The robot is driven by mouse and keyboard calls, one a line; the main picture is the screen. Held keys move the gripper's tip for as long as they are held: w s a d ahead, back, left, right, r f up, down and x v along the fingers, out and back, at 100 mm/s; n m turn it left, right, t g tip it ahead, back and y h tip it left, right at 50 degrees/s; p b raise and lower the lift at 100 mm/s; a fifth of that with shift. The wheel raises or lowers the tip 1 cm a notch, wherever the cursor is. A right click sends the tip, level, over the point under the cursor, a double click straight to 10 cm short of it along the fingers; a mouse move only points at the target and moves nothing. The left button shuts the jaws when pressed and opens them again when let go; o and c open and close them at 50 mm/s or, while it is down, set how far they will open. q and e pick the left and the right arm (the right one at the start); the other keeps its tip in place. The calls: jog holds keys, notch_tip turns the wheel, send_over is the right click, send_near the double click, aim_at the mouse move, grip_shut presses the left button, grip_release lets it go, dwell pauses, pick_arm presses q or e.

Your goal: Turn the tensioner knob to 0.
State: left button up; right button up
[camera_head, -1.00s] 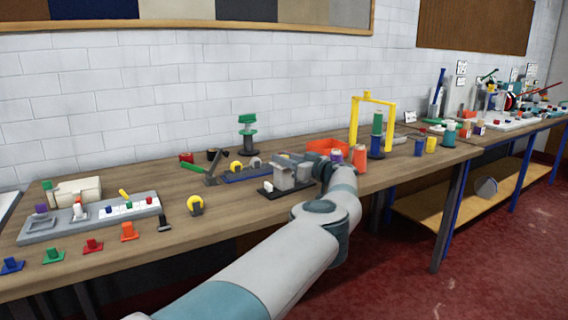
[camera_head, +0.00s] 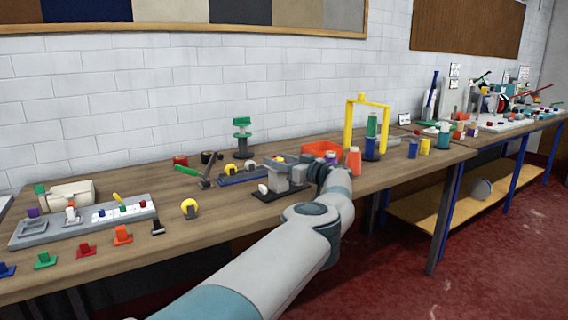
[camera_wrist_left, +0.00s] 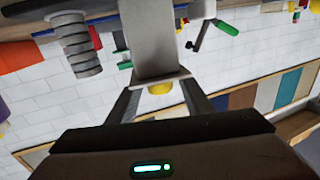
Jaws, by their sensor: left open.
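A grey block-shaped device (camera_head: 278,181) with a small white round part stands near the front of the bench. I cannot tell for certain which part is the tensioner knob, and no 0 mark is readable. My left gripper (camera_head: 317,171) is at the right side of this device, partly hidden by my own wrist. In the left wrist view, the picture is upside down and my open left gripper (camera_wrist_left: 160,90) has its fingers apart. A grey block (camera_wrist_left: 155,42) and a small yellow part (camera_wrist_left: 160,88) show between or beyond the fingers; contact cannot be told. My right gripper is not in view.
A green-handled lever (camera_head: 190,171) and a blue-based fixture (camera_head: 245,178) stand behind and left. An orange tray (camera_head: 320,148), an orange cone (camera_head: 354,160) and a yellow frame (camera_head: 349,125) are close on the right.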

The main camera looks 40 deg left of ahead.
pick_arm(q)
jog(key=shift+d, duration=0.1)
jog(key=shift+d, duration=0.75)
jog(key=s+d+p, duration=0.1)
jog(key=s+d, duration=0.1)
jog(key=d, duration=1.3)
jog(key=shift+s+d, duration=0.15)
jog(key=shift+d, duration=0.15)
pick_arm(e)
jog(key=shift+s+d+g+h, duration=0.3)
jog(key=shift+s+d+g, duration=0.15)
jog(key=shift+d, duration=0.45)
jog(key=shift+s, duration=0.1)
